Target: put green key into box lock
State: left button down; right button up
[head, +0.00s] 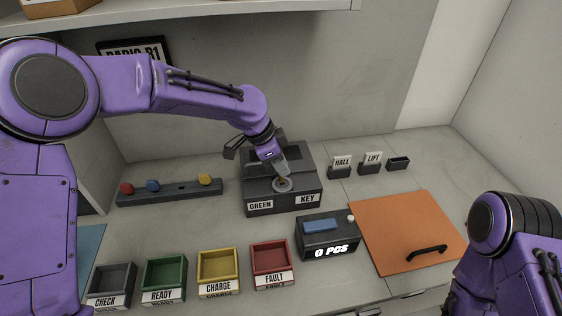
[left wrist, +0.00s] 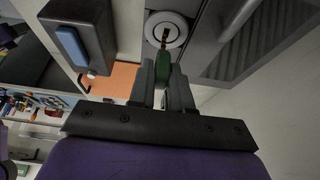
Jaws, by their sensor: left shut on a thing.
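My left gripper (head: 278,172) reaches down over the dark box (head: 258,192) labelled GREEN KEY. In the left wrist view its fingers (left wrist: 163,82) are shut on the green key (left wrist: 162,68). The key's brass shaft points at the round grey lock (left wrist: 166,30) and overlaps the slot in its middle. I cannot tell how deep the shaft sits. The lock also shows in the head view (head: 283,186), partly covered by the fingertips. My right arm is at the lower right of the head view; its gripper is out of view.
A rack (head: 178,192) with red, blue and yellow keys stands left of the box. Several coloured bins stand in front. A counter reading 0 PCS (head: 328,238) and an orange panel (head: 400,225) with a black handle lie to the right. HALL and LIFT tags (head: 357,163) stand behind.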

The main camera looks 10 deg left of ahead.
pick_arm(q)
jog(key=shift+w+f, duration=0.15)
jog(key=shift+w, duration=0.05)
jog(key=shift+s, duration=0.1)
jog(key=shift+d+r+p, duration=0.1)
jog(key=shift+r+p, duration=0.1)
jog(key=shift+p, duration=0.15)
jog(key=shift+f, duration=0.15)
dwell(0.4)
jog(key=shift+p, duration=0.5)
